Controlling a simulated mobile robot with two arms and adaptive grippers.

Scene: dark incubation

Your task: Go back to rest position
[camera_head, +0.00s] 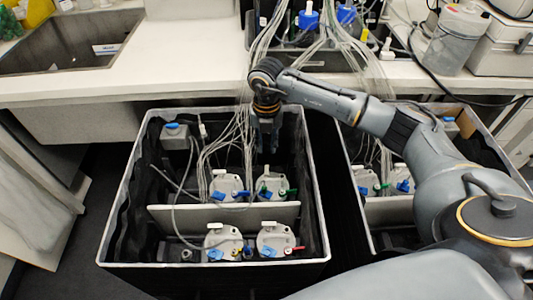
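My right gripper (266,143) hangs pointing down over the back part of the left open box (112,222). It is small and dark in this view. Its fingers seem slightly apart, and I see nothing held between them. My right arm (340,100) reaches in from the right side of the picture, passing over the right box (352,205). My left gripper and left arm are not in view.
Several grey-lidded vessels (276,241) with blue clips stand in the left box, split by a pale divider (180,217). Loose tubes run up to the bench (190,60). A sink (60,45) is at the back left. A clear container (455,45) stands at the back right.

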